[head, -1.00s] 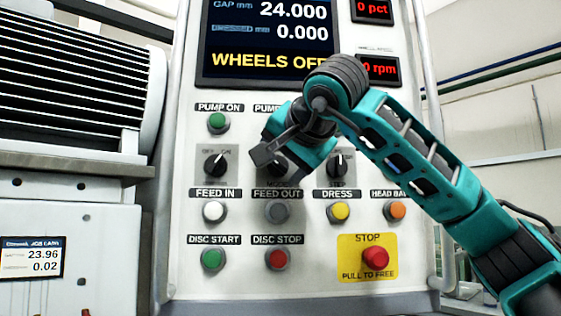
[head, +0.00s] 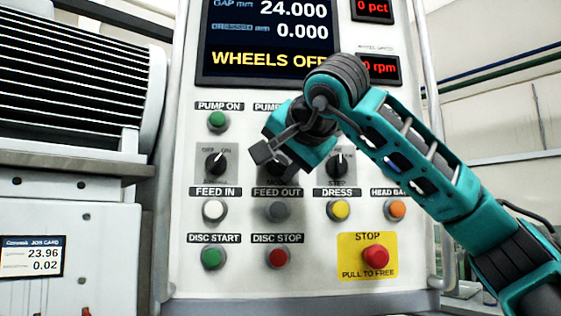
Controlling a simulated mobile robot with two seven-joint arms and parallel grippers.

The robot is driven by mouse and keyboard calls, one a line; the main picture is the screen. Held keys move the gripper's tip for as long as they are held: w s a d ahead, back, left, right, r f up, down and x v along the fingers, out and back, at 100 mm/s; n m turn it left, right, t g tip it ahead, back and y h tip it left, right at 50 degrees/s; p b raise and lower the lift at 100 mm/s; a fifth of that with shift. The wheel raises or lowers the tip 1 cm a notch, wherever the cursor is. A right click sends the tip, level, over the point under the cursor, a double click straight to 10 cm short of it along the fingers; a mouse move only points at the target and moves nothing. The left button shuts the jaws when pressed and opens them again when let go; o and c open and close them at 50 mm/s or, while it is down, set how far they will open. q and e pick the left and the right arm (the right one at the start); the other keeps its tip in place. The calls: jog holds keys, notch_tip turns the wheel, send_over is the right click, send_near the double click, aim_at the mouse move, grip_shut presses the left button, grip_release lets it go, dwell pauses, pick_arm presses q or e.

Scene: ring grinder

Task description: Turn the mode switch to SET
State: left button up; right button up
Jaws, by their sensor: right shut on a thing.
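The mode switch (head: 277,172) is the middle of three black rotary knobs on the white control panel. Its lower part and part of the label beneath it show. The rest of the knob, including its pointer and the position marks, is hidden behind my right gripper (head: 268,155). My right gripper reaches in from the right and is shut on the mode switch. I cannot read which position the switch points to. My left gripper is not in view.
Knobs stand to the left (head: 216,163) and right (head: 340,162) of the mode switch. Below are the FEED OUT button (head: 278,211), other push buttons and the red STOP button (head: 375,257). A screen (head: 268,45) above reads WHEELS OFF.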

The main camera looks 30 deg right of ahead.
jog(key=shift+f+m+t+b, duration=0.2)
jog(key=shift+m+t+b, duration=0.2)
jog(key=shift+m+b, duration=0.3)
jog(key=shift+f+m+t+y+b, duration=0.1)
jog(key=shift+m+t+y+b, duration=0.25)
jog(key=shift+m+b, duration=0.2)
jog(key=shift+m+t+y+b, duration=0.25)
jog(key=shift+m+b, duration=0.2)
jog(key=shift+m, duration=0.3)
jog(key=shift+m+t+b, duration=0.3)
jog(key=shift+m+b, duration=0.2)
jog(key=shift+m, duration=0.2)
jog(key=shift+m+t+b, duration=0.4)
jog(key=shift+m+b, duration=0.2)
jog(key=shift+m, duration=0.3)
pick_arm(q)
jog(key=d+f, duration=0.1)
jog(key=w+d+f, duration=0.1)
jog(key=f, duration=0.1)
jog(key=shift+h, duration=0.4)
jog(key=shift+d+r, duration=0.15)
pick_arm(e)
jog(key=shift+m, duration=0.3)
